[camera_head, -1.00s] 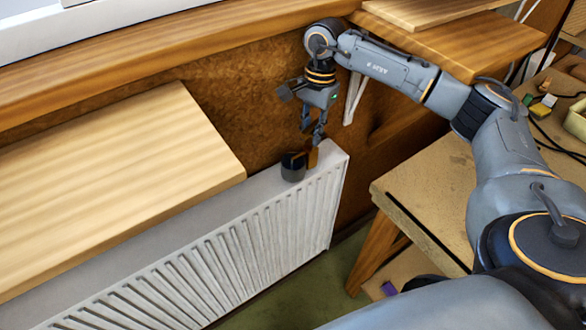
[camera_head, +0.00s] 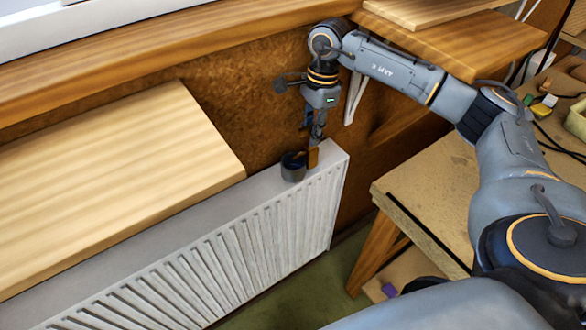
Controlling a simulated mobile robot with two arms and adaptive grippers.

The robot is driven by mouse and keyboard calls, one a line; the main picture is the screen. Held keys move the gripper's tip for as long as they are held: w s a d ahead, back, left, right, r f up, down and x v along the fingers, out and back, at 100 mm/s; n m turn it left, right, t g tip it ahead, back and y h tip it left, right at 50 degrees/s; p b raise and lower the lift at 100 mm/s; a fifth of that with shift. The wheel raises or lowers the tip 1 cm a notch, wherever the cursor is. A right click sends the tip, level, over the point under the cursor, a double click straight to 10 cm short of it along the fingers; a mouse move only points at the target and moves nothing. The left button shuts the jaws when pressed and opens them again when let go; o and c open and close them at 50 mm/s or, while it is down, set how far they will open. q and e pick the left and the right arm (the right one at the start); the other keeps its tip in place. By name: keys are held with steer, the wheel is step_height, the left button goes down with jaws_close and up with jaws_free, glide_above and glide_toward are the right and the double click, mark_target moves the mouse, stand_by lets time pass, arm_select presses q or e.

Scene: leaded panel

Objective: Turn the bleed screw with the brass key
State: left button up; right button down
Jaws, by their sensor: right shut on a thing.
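My right gripper (camera_head: 315,140) points down over the right end of the white radiator (camera_head: 262,212). It is shut on the brass key (camera_head: 313,158), a small brown-gold piece just below the fingertips. The key is upright near the radiator's top edge. A dark round cup-like piece (camera_head: 292,169) sits on the radiator top just left of the key. I cannot make out the bleed screw, and I cannot tell whether the key touches it. My left gripper is not in view.
A pale wooden board (camera_head: 120,175) covers the radiator's left part. A wooden sill (camera_head: 180,45) runs behind, above a brown wall. A workbench (camera_head: 425,190) with small items stands at the right. A purple piece (camera_head: 389,290) lies below it.

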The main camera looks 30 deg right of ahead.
steer(key=shift+m, duration=0.3)
steer(key=shift+m, duration=0.4)
steer(key=c, duration=1.1)
jaws_free()
steer(key=shift+d, duration=0.1)
steer(key=r, duration=0.4)
steer(key=d+r, duration=0.1)
steer(key=r, duration=0.7)
steer(key=shift+s+d, duration=0.1)
steer(key=shift+d, duration=0.1)
steer(key=shift+f, duration=0.1)
